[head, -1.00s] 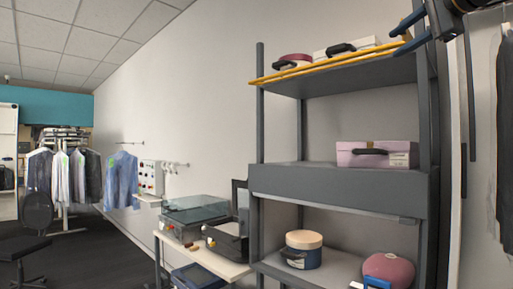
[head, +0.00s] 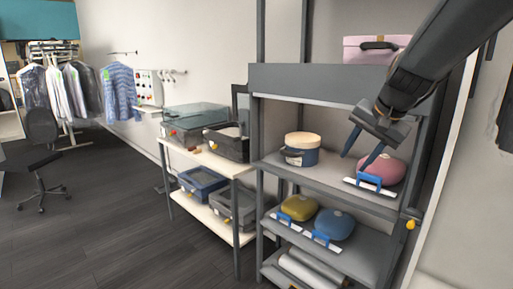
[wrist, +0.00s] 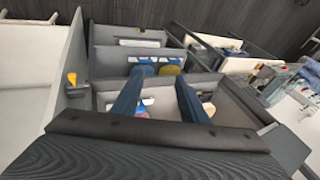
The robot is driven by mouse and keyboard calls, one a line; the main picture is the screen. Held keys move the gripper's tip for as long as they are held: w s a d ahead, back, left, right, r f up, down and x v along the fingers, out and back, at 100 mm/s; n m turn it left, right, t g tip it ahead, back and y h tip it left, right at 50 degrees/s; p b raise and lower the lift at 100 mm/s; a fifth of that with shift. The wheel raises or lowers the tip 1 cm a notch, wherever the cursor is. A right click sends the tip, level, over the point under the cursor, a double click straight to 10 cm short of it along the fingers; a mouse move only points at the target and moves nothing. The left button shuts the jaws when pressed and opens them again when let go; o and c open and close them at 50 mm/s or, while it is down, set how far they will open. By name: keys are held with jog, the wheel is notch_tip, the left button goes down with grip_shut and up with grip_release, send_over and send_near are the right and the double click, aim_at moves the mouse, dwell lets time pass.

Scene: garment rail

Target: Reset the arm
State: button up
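My gripper (head: 362,150) is in front of the grey shelf unit in the head view, beside the pink rounded case (head: 384,170) on the middle shelf. Its two fingers are spread apart and point down. In the wrist view the open fingers (wrist: 160,95) show with shelf levels beyond them and nothing held between them. My arm comes in from the upper right of the head view.
The grey shelf unit (head: 322,80) holds a blue tub with a cream lid (head: 301,149), a lilac box (head: 377,48), and yellow (head: 298,208) and blue (head: 334,224) cases. A side table (head: 206,158) stands left. Dark floor (head: 110,235) is open at lower left.

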jog(key=s+a+f+n+g+b, duration=0.1)
jog(key=s+a+f+n+g, duration=0.1)
jog(key=s+f, duration=0.8)
jog(key=s+a+f+n+g+h, duration=0.1)
jog(key=s+a+f+n, duration=0.4)
jog(key=s+f, duration=0.6)
jog(key=shift+a+f+n+g+h+b, duration=0.25)
jog(key=shift+f+n+g+h+b, duration=0.1)
jog(key=shift+f+n+g, duration=0.35)
